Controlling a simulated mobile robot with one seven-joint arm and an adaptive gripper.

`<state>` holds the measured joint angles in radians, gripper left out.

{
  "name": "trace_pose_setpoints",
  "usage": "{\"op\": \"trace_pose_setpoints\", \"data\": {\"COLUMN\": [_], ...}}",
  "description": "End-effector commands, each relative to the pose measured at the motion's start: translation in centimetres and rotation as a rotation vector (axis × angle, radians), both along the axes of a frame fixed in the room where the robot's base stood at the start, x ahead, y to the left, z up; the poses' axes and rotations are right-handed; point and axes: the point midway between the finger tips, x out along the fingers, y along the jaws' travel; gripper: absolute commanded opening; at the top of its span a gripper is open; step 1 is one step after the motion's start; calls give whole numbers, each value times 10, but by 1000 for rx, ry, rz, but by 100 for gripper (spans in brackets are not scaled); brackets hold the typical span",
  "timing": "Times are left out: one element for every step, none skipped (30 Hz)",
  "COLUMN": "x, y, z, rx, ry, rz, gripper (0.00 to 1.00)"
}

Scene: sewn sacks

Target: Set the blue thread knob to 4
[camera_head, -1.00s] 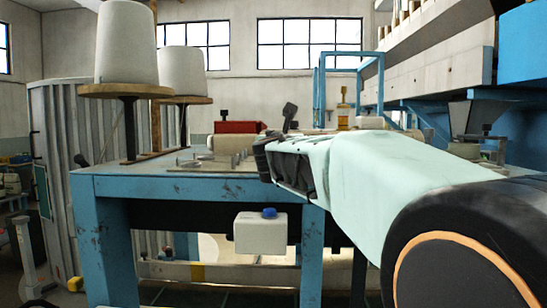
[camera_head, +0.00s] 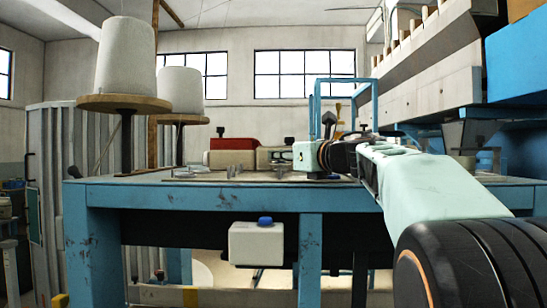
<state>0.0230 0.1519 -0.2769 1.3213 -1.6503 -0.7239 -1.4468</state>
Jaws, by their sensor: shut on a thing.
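My pale green arm comes in from the right, and its dark wrist and gripper (camera_head: 322,155) are over the rear part of the blue-framed table. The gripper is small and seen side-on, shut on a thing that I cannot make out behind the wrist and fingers. A small dark blue spot (camera_head: 333,177) shows just below it at the table top. A blue round knob (camera_head: 265,221) sits on top of a white box (camera_head: 256,243) under the table's front edge, well below and left of the gripper and apart from it. No number or scale is readable.
The blue table (camera_head: 180,196) carries a red-and-cream machine (camera_head: 232,150) and small metal parts. Two large thread cones (camera_head: 125,57) stand on wooden discs at left. A blue frame (camera_head: 316,103) rises behind the gripper. Shelving and blue machinery fill the right.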

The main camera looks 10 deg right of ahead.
Motion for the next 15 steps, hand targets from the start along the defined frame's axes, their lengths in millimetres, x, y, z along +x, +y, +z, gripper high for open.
{"op": "trace_pose_setpoints", "data": {"x": [0, 0, 0, 0, 0, -1, -1, -1, -1, -1, -1, -1, -1, -1, -1], "y": [-2, -2, -1, -1, -1, -1, -1, -1, 0, 0, 0, 0, 0, 0, 0], "z": [3, 3, 3, 3, 3, 3, 3, 3, 4, 4, 3, 3, 3, 4, 4], "rx": [1, 0, 0, -1, 0, 0, 0, 0, 0, 0, 0, 0, 0, 1, 1], "ry": [-5, -5, -5, -6, -7, -6, -7, -7, -7, -7, -8, -8, -8, -7, -7], "rz": [8, 15, 23, 28, 32, 37, 40, 43, 45, 46, 46, 47, 47, 47, 47], "gripper": [0, 0, 0, 0, 0, 0, 0, 0, 0, 0, 0, 0, 0, 0, 0]}}
